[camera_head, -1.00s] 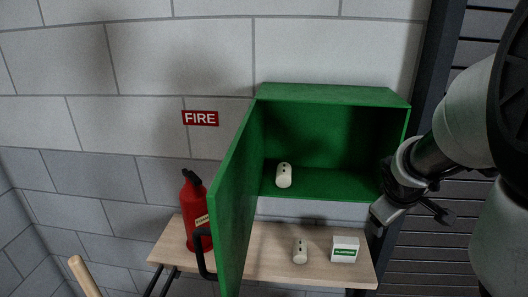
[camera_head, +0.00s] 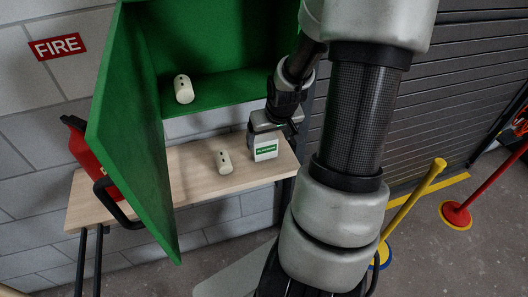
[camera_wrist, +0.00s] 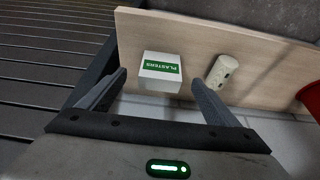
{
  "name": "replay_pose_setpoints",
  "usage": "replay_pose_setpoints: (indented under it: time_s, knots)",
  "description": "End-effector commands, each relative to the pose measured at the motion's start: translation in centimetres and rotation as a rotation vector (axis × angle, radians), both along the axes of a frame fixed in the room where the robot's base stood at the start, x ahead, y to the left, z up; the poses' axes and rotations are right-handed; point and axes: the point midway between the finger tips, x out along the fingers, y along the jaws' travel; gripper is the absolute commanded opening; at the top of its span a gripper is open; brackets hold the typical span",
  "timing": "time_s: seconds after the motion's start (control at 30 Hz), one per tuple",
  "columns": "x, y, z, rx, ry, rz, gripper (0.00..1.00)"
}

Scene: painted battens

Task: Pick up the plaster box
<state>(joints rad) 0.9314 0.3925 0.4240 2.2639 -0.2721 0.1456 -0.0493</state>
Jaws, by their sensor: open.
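The plaster box (camera_head: 264,149) is white with a green label. It stands on the wooden shelf near its right end. In the wrist view the plaster box (camera_wrist: 161,71) lies ahead of the fingertips, roughly between their lines. My gripper (camera_wrist: 158,78) is open and empty, with a finger on either side of the view. In the head view my gripper (camera_head: 262,128) is close to the box, at its upper left; whether it touches the box cannot be told there.
A red extinguisher (camera_head: 85,155) stands left. Yellow (camera_head: 415,195) and red (camera_head: 480,175) posts stand right.

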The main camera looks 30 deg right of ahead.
Motion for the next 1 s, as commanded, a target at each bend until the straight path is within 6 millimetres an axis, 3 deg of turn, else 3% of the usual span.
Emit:
replay_pose_setpoints:
  time_s: [0.03,0.33,0.6,0.93,1.0]
  knots:
    - [0.3,0.0,-1.2,0.001,0.003,0.005,0.84]
    - [1.2,-0.2,-3.2,-0.001,0.002,0.003,0.84]
    - [2.3,-0.4,-7.0,0.000,0.002,0.002,0.84]
    - [2.6,-0.5,-7.5,-0.002,0.000,0.001,0.84]
    - [2.6,-0.5,-7.5,-0.002,0.000,0.001,0.74]
